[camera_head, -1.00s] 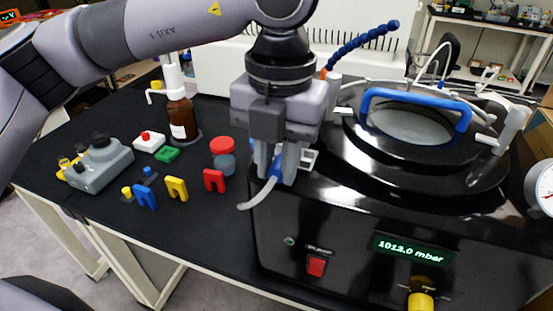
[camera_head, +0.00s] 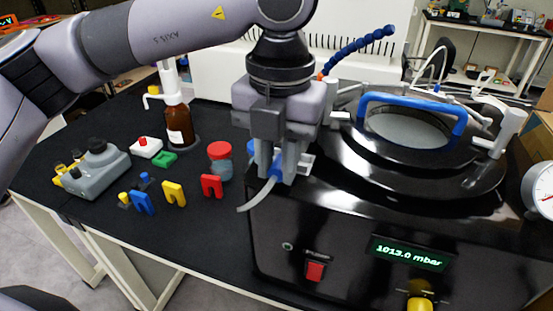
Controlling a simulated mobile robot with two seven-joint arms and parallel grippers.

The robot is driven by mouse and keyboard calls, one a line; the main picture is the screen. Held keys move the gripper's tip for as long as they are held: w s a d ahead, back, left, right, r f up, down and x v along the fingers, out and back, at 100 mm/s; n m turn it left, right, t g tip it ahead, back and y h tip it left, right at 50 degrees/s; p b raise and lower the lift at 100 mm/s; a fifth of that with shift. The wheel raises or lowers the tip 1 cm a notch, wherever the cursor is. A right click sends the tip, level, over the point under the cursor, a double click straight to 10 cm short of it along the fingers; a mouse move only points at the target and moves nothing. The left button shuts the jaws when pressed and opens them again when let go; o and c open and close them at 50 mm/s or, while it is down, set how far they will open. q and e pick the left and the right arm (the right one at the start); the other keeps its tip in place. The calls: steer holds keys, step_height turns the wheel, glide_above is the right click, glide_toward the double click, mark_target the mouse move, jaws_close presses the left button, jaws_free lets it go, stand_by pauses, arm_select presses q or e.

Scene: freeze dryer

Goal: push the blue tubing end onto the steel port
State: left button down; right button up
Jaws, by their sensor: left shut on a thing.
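My left gripper (camera_head: 277,172) points down at the left edge of the black freeze dryer. It is shut on the blue tubing end (camera_head: 273,172). A pale grey tube (camera_head: 255,197) hangs from the blue end, curving down and left over the dryer's front corner. A pale steel-coloured piece (camera_head: 305,163) shows just right of the fingers; I cannot tell whether it is the steel port. The fingers hide the contact between tubing and port, if any. My right gripper is not in view.
The freeze dryer (camera_head: 350,262) fills the right, with a blue-handled lid (camera_head: 412,98). On the black bench (camera_head: 215,222) stand a red-capped jar (camera_head: 220,162), a brown bottle (camera_head: 180,128), a grey pump-like device (camera_head: 97,170), and red (camera_head: 212,186), yellow (camera_head: 174,193) and blue (camera_head: 141,202) clips.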

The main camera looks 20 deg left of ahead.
arm_select(q)
steer(key=shift+w, duration=0.9)
stand_by(1.1)
steer(key=c, duration=0.9)
jaws_free()
steer(key=shift+d+r+b, duration=0.1)
steer(key=shift+r+b, duration=0.3)
steer(key=shift+r, duration=3.2)
